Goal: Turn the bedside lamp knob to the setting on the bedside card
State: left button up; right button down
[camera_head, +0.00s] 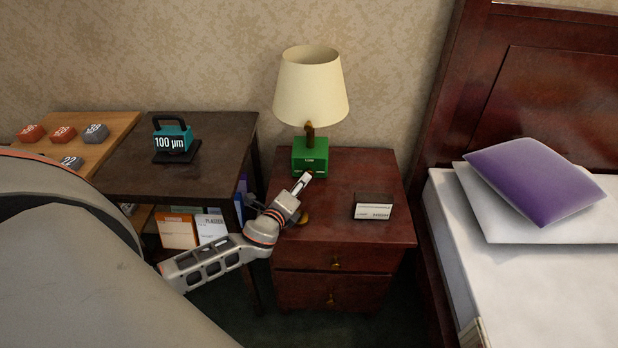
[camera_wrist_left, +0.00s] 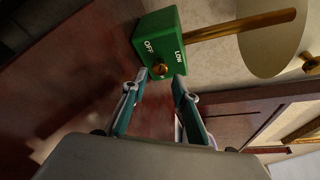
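The bedside lamp has a cream shade (camera_head: 310,88) and a green base (camera_head: 310,157) standing on the nightstand. In the left wrist view the green base (camera_wrist_left: 172,42) shows the words OFF and LOW, with a small brass knob (camera_wrist_left: 159,69) on its face. Which setting the knob points to cannot be told. My left gripper (camera_head: 304,180) is at the front of the base. Its two fingers (camera_wrist_left: 155,84) are apart, with nothing between them, and the knob lies just beyond the tips. The bedside card (camera_head: 373,210) stands right of the lamp; its writing is too small to read.
The nightstand (camera_head: 345,240) has a clear top around the card. A dark side table (camera_head: 190,185) at left bears a teal block marked 100 µm (camera_head: 172,138). A bed with a purple pillow (camera_head: 535,182) is at right.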

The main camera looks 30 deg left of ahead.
aim_at(309, 172)
pick_arm(q)
jog(key=x, duration=0.5)
jog(key=shift+w+f+b, duration=0.1)
jog(key=shift+w+b, duration=0.2)
jog(key=shift+b, duration=0.1)
grip_shut()
